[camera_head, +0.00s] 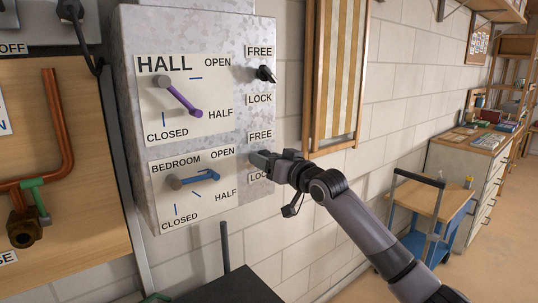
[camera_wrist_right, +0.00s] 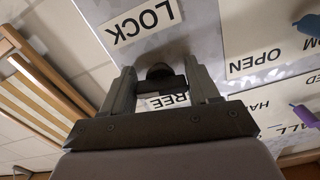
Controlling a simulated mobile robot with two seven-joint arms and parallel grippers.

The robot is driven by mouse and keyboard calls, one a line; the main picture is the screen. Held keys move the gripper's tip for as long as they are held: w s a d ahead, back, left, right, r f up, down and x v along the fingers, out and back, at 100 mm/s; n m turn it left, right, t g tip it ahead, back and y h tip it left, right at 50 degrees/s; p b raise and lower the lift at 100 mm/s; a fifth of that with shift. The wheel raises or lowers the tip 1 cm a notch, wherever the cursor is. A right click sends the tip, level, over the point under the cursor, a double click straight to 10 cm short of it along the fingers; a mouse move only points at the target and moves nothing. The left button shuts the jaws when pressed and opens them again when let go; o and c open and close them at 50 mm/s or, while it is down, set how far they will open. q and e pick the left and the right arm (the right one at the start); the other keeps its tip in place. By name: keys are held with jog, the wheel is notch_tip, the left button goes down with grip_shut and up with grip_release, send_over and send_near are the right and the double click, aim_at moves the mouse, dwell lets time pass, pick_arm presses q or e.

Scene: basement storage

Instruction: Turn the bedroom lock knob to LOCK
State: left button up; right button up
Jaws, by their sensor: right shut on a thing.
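A grey metal control box (camera_head: 135,60) on the wall has a HALL panel above and a BEDROOM panel (camera_head: 200,205) below. My right gripper (camera_head: 262,158) is at the bedroom lock knob, between the FREE label (camera_head: 260,137) and the partly covered LOCK label (camera_head: 258,177). In the wrist view the dark bedroom lock knob (camera_wrist_right: 159,71) sits between the two fingers of my right gripper (camera_wrist_right: 162,82), which is shut on it. There the LOCK label (camera_wrist_right: 143,20) is clear and the FREE label (camera_wrist_right: 172,100) is partly hidden. The knob's exact angle is unclear. My left gripper is out of view.
The blue bedroom lever (camera_head: 205,176) and purple hall lever (camera_head: 180,98) stand left of the knobs. The black hall lock knob (camera_head: 265,73) is above my right gripper. A folded striped deckchair (camera_head: 337,70) leans right of the box. A blue cart (camera_head: 425,205) stands farther right.

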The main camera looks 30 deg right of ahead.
jog(key=m, duration=0.6)
jog(key=shift+a+m, duration=0.15)
jog(key=shift+m, duration=0.15)
dwell(0.5)
jog(key=o, duration=1)
jog(key=shift+c, duration=0.2)
jog(key=shift+s, duration=0.1)
jog(key=s+b, duration=0.1)
jog(key=s, duration=0.6)
jog(key=shift+d, duration=0.3)
